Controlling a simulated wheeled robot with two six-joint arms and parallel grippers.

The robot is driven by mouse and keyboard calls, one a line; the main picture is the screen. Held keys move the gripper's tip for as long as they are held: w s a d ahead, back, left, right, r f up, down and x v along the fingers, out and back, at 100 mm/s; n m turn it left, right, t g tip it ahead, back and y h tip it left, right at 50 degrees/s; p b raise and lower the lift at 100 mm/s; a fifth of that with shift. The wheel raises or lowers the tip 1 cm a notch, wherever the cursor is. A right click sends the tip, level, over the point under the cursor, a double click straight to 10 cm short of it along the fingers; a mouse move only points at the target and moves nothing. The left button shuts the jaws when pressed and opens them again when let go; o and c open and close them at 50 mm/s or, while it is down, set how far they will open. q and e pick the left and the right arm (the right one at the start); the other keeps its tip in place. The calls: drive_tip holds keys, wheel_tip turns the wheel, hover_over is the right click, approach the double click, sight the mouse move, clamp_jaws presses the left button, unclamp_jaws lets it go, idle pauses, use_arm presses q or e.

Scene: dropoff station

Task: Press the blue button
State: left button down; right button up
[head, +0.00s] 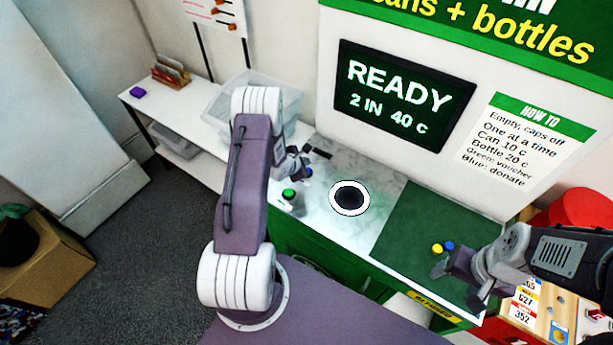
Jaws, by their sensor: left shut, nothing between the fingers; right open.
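A blue button (308,173) shows as a small patch on the marble-look counter, partly hidden by my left gripper (303,164). My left gripper is shut and empty, right at the blue button; I cannot tell whether it touches it. A green button (288,194) sits nearer on the same counter. My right gripper (458,279) is open and empty at the front edge of the green mat, at the right.
A round hole with a white rim (335,201) is in the counter. Small yellow (437,248) and blue (451,247) pieces lie on the green mat (420,225). The screen (400,99) reads "READY 2 IN 40 c". A clear bin (222,103) stands behind my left arm.

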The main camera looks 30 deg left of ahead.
use_arm(q)
drive_tip(key=shift+f+b, duration=0.4)
drive_tip(key=shift+f, duration=0.65)
use_arm(e)
drive_tip(key=shift+f, duration=0.75)
idle(0.4)
use_arm(q)
drive_tip(key=shift+f, duration=0.4)
use_arm(e)
drive_tip(key=shift+f, duration=0.25)
use_arm(q)
drive_tip(key=shift+f+b, duration=0.45)
drive_tip(key=shift+b, duration=0.1)
use_arm(e)
drive_tip(key=shift+f, duration=0.35)
use_arm(q)
drive_tip(key=shift+r+p, duration=0.75)
drive_tip(key=shift+r, duration=0.1)
use_arm(e)
drive_tip(key=shift+r, duration=0.8)
use_arm(q)
wheel_tip(320, 180, up, 5)
drive_tip(key=p, duration=0.4)
drive_tip(key=shift+r+p, duration=0.1)
drive_tip(key=shift+p, duration=0.2)
use_arm(e)
wheel_tip(320, 180, up, 4)
drive_tip(key=shift+r, duration=0.15)
